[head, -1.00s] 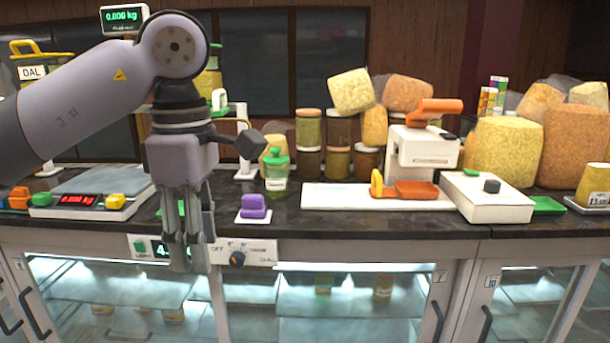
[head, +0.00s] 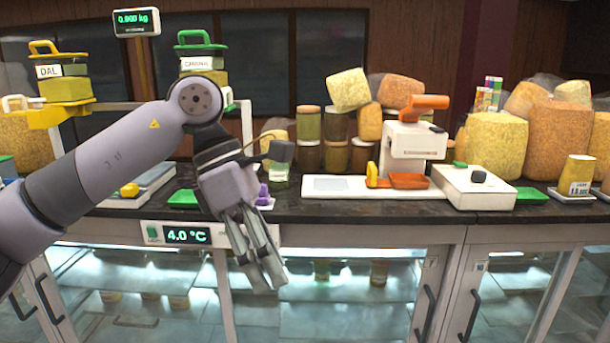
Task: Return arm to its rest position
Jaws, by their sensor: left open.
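My left arm comes in from the left and reaches over the counter's front edge. My left gripper (head: 262,274) hangs below the counter top, in front of the glass case, with its fingers pointing down and to the right. It is open and nothing shows between its fingers. It hides part of the purple block (head: 264,196) and the control panel behind it. My right gripper is not in view.
The dark counter (head: 330,212) holds a white press with an orange handle (head: 415,140), a white box (head: 487,190) and a green tray (head: 183,199). Bagged snacks (head: 497,148) stand at the right. The glass case (head: 345,300) has a 4.0 °C display (head: 186,236).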

